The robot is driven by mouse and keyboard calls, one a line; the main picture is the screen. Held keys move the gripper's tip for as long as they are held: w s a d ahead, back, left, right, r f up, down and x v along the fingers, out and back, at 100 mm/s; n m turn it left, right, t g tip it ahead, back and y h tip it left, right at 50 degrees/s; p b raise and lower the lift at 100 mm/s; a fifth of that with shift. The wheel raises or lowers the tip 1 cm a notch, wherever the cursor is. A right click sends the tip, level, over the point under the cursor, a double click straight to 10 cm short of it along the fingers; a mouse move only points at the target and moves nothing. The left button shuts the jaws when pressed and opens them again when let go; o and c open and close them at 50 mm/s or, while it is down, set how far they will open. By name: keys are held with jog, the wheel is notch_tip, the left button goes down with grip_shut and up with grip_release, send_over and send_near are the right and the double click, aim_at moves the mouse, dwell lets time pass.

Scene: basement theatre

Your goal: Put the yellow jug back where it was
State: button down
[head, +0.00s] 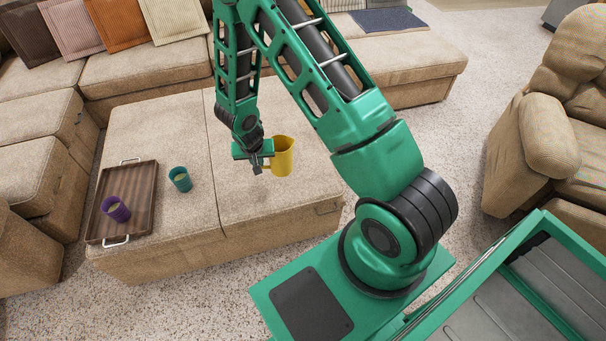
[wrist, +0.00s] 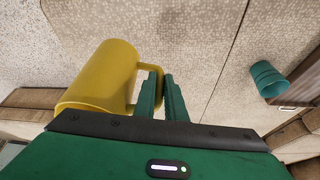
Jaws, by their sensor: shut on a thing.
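The yellow jug (head: 283,156) is at my gripper (head: 262,168), over the right part of the tan ottoman (head: 232,207) in the head view. In the wrist view the jug (wrist: 103,80) lies left of the fingers, and my gripper (wrist: 161,84) is shut on its handle. The jug looks upright in the head view. I cannot tell whether its base is touching the ottoman or held just above it.
A wooden tray (head: 143,206) with a purple cup (head: 116,209) lies on the ottoman's left side. A teal cup (head: 180,179) stands right of the tray; it also shows in the wrist view (wrist: 268,79). The ottoman's front right surface is clear. Sofas surround it.

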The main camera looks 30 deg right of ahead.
aim_at(284, 156)
jog(key=shift+w+d+f, duration=0.1)
jog(key=shift+d+f, duration=0.1)
jog(key=shift+f, duration=0.35)
jog(key=d+f, duration=0.2)
jog(key=d, duration=0.1)
jog(key=w+d+f, duration=0.1)
jog(key=d+f, duration=0.1)
jog(key=d, duration=0.2)
jog(key=d+f, duration=0.2)
jog(key=d, duration=0.2)
jog(key=shift+w+f, duration=0.25)
jog(key=shift+f, duration=2.1)
jog(key=c, duration=1.8)
grip_release()
jog(key=shift+f, duration=0.1)
jog(key=v, duration=1.2)
